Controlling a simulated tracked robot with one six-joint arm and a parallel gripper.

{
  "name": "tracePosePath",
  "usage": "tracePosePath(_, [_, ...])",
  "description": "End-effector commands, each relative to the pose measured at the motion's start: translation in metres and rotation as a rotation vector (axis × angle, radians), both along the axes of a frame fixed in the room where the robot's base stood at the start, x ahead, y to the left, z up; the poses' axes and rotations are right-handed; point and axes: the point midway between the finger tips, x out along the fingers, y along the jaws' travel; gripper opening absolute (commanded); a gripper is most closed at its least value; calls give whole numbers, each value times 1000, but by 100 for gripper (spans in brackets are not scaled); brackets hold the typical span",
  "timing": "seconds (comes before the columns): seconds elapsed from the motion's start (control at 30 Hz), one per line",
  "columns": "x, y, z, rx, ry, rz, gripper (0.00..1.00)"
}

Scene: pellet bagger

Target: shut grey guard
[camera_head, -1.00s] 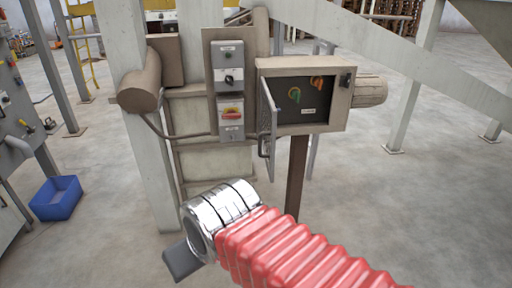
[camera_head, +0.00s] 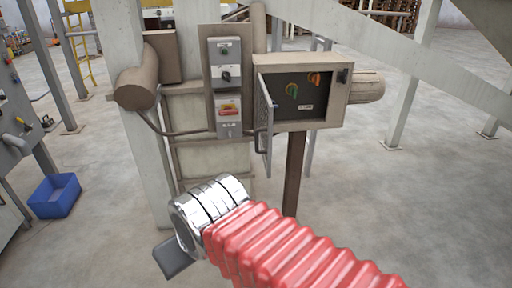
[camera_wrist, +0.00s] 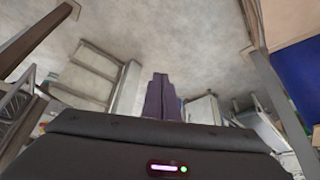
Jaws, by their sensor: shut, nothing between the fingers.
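The grey guard (camera_head: 264,112) is a hinged panel on the left edge of the open beige box (camera_head: 335,100). It stands swung outward, seen nearly edge-on, with a bar handle on its outer side. The box's dark inside shows coloured looped parts and a small label. My gripper's fingers (camera_wrist: 162,97) show purple in the wrist view, close together with nothing between them. I see no contact with the guard.
A switch panel (camera_head: 226,85) with a red-and-yellow switch stands just left of the guard. A brown post (camera_head: 294,175) holds up the box. A pale column (camera_head: 140,150) is on the left. A blue bin (camera_head: 55,195) sits on the floor. Floor to the right is open.

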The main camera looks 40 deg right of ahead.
Motion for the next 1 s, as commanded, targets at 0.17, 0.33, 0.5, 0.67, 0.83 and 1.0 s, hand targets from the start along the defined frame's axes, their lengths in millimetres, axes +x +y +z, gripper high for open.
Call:
tracePosePath(0.17, [20,-18,0,-56,-42,4,0])
tracePosePath(0.33, [55,-57,2,-177,-120,22,0])
tracePosePath(0.5, [89,-102,6,-326,-198,60,0])
tracePosePath(0.67, [115,-143,10,-467,-257,112,0])
tracePosePath(0.83, [136,-183,13,-612,-307,178,0])
tracePosePath(1.0, [152,-219,14,-747,-351,250,0])
